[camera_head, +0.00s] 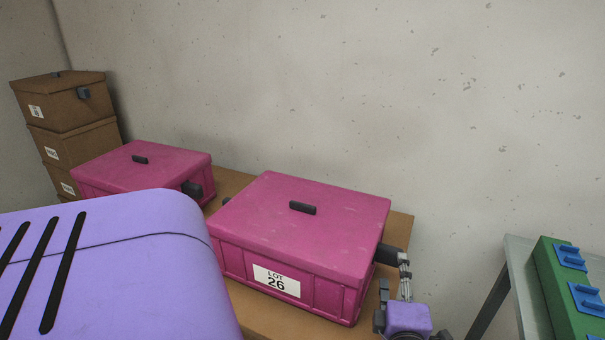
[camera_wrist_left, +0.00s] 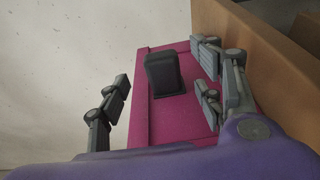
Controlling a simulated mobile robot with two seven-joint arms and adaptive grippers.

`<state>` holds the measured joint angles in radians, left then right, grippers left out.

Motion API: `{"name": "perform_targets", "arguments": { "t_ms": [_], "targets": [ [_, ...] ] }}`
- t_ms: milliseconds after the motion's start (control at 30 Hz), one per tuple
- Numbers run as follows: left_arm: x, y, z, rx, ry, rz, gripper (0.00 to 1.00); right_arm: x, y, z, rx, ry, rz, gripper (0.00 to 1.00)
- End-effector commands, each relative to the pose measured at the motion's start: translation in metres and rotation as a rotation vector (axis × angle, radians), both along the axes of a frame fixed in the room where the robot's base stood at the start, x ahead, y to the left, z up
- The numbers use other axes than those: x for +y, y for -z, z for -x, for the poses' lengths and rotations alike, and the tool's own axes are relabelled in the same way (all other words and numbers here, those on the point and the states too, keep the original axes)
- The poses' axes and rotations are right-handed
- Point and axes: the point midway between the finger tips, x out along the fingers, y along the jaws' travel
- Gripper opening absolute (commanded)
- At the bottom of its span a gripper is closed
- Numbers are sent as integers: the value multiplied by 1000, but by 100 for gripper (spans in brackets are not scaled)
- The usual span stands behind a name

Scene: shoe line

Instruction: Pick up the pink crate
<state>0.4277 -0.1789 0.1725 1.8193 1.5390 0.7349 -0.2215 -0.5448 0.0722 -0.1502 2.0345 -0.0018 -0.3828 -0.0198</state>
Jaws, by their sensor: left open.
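The nearer pink crate (camera_head: 328,233) stands upright on a brown table, with a lid, a dark top grip and a white "LOT 26" label. A dark handle (camera_head: 389,254) sticks out of its right end. In the left wrist view the open fingers (camera_wrist_left: 160,82) stand either side of a dark handle (camera_wrist_left: 165,74) on a pink crate face (camera_wrist_left: 170,126). I cannot tell whether they touch it. A second pink crate (camera_head: 135,172) sits farther left.
Brown boxes (camera_head: 72,136) are stacked at the far left. The brown table (camera_head: 399,228) shows a narrow bare strip behind the crate. A concrete wall (camera_head: 300,90) stands behind. At right, a grey table (camera_head: 519,262) carries a green container (camera_head: 556,290) with blue parts.

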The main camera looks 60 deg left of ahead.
Motion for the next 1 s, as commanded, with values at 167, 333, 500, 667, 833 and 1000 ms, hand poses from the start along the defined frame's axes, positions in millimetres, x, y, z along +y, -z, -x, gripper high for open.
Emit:
{"name": "perform_targets", "arguments": {
  "t_ms": [167,333,500,667,833,1000],
  "targets": [
    [21,-1,-12,-2,1,-5,61,0,-5,-6,-11,0,-1,40],
    [41,1,-26,-2,3,-4,61,0,-6,-7,-14,0,-1,40],
    [48,2,-32,-1,2,-3,61,0,-6,-6,-13,0,-1,40],
    [47,2,-31,-1,2,-2,61,0,-5,-5,-11,2,-1,40],
    [47,2,-31,-1,2,-2,40,-1,-4,-2,-5,3,0,40],
    [47,2,-31,-1,2,-2,18,-1,-4,0,-2,4,0,40]
  ]
}}
